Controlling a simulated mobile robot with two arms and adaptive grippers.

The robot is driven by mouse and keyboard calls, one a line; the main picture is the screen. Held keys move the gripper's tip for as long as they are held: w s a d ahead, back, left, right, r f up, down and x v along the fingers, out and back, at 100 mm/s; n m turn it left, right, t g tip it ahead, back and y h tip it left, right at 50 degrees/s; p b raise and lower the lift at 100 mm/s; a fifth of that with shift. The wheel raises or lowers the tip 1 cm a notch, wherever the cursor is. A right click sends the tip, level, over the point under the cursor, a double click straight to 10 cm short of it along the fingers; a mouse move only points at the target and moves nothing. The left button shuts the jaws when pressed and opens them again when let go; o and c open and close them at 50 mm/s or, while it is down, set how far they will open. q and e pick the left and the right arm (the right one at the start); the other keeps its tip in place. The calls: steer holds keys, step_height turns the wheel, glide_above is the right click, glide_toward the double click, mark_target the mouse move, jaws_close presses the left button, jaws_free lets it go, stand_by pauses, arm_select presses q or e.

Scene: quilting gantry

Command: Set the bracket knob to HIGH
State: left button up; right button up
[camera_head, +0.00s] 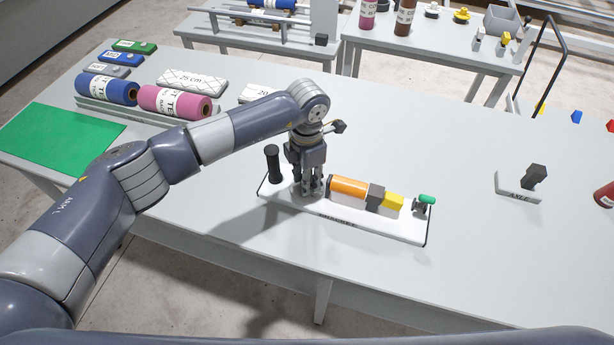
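The bracket is a white board (300,208) with lettering on its front edge, lying on the grey table. On it, left to right, are a black upright post (273,165), an orange cylinder (349,187), a dark block (375,197), a yellow block (393,202) and a small green-topped fitting (427,199). I cannot tell which part is the knob; no HIGH mark is readable. My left gripper (312,191) points down at the board between the post and the orange cylinder. Its fingers hide what is behind them, and whether they grip anything is unclear. My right gripper is out of view.
A green mat (60,139), a blue roll (106,90), a pink roll (176,103) and white pads (192,82) lie at the left and back. A small axle stand (519,188) is at the right. The table between bracket and stand is clear.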

arm_select(q)
steer(key=n+b, duration=0.2)
steer(key=n, duration=0.1)
steer(key=shift+f+b, duration=0.15)
steer(key=shift+b, duration=0.25)
steer(key=n+b, duration=0.3)
steer(key=n, duration=0.3)
steer(key=shift+n+b, duration=0.4)
steer(key=n+b, duration=0.2)
steer(key=n, duration=0.3)
steer(key=shift+b, duration=0.4)
steer(key=n+b, duration=0.1)
steer(key=n, duration=0.4)
steer(key=shift+b, duration=0.4)
steer(key=shift+r, duration=0.2)
steer(key=o, duration=1)
steer(key=shift+o, duration=0.2)
